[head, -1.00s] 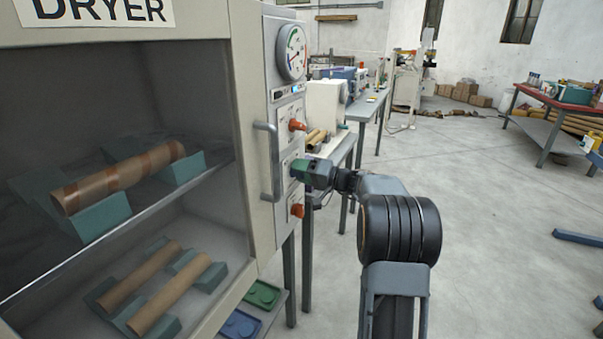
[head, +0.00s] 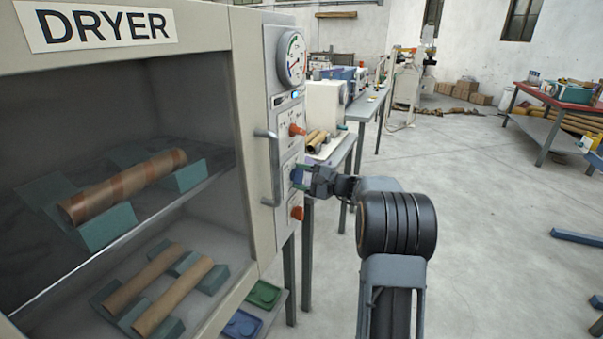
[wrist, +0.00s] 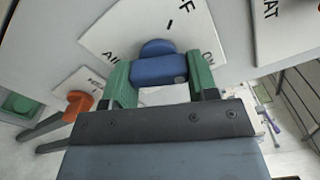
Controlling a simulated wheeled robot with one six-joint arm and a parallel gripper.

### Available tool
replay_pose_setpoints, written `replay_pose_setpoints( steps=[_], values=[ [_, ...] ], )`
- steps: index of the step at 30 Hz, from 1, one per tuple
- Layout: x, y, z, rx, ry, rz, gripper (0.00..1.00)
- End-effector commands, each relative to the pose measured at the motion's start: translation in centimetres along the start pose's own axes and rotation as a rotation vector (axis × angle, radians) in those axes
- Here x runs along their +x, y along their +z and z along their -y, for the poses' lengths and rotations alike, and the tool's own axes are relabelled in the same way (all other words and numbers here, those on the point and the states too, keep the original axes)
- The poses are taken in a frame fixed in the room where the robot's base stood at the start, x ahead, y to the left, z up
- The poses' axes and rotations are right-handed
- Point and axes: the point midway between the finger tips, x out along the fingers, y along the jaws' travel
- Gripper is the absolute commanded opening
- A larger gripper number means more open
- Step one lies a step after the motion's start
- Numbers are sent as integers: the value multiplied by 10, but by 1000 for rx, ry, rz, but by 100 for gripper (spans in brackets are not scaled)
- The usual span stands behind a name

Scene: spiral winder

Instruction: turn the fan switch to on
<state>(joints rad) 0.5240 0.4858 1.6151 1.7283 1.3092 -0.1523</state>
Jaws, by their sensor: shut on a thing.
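The dryer's side panel (head: 284,160) faces my arm. The middle switch on it is a blue knob (wrist: 157,70) on a white plate with partly hidden lettering; "AI" and an "F" show. My gripper (wrist: 160,78) has its two green fingers on either side of the blue knob and is shut on it. In the head view my gripper (head: 304,177) is at the middle plate, between two orange knobs. The knob's pointer direction and full label are hidden by the gripper.
An orange knob (head: 297,130) sits above and another orange knob (head: 297,213) below my gripper. The door handle (head: 270,165) stands out just left. A round gauge (head: 292,58) is higher up. Open floor (head: 490,200) lies to the right.

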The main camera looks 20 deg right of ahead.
Motion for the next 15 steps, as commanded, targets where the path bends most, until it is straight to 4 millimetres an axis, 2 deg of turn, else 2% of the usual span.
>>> replay_pose_setpoints(
  steps=[6, 15],
  values=[
    [0, 0, 0, 153, 1, -1, 30],
    [0, 0, -1, 278, 0, -1, 30]
  ],
)
